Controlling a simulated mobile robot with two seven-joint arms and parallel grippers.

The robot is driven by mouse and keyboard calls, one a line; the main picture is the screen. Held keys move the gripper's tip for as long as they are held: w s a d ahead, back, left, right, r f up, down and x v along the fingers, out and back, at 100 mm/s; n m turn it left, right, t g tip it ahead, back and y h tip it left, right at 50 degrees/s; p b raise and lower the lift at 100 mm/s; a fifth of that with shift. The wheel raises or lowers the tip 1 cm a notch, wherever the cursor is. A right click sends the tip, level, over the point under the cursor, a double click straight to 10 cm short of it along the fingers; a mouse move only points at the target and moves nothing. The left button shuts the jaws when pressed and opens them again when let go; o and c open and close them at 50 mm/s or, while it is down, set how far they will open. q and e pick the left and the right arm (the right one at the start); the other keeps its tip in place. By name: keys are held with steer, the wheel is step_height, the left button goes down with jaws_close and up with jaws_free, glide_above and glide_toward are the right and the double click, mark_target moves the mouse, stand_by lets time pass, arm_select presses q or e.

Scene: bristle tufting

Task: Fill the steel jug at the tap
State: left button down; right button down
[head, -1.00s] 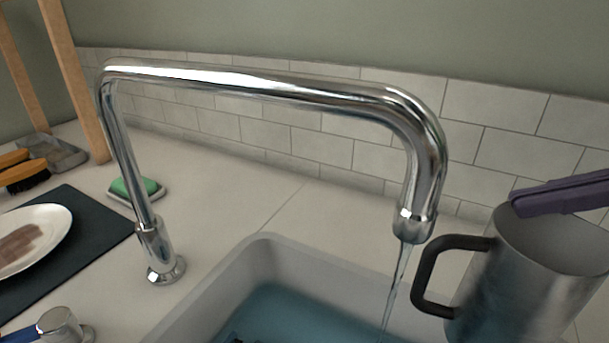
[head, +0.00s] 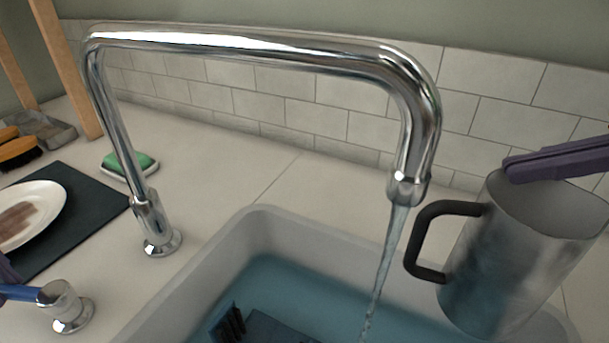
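The steel jug (head: 520,265) with a black handle (head: 412,245) is at the right of the head view, tilted a little, over the sink's right side. My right gripper (head: 512,170) has purple fingers at the jug's rim and appears shut on it. Water (head: 385,265) runs from the chrome tap (head: 408,185) and falls left of the handle, outside the jug, into the sink (head: 215,262). The tap's lever with a blue handle (head: 20,292) is at the lower left. Part of my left gripper (head: 6,272) shows beside it at the frame edge; its fingertips are unclear.
Bluish water stands in the sink, with a dark brush (head: 228,325) and a dark block (head: 275,328) in it. A green sponge on a dish (head: 128,165), a plate (head: 28,215) on a dark mat (head: 85,225), brushes (head: 18,152) and wooden posts (head: 72,75) stand left. The tiled wall closes the back.

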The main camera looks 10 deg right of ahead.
mark_target(4, 287)
stand_by(0.4)
arm_select(q)
steer(key=c, duration=0.8)
jaws_free()
steer(key=shift+o, duration=0.2)
steer(key=shift+r, duration=0.1)
step_height(4, 287, up, 12)
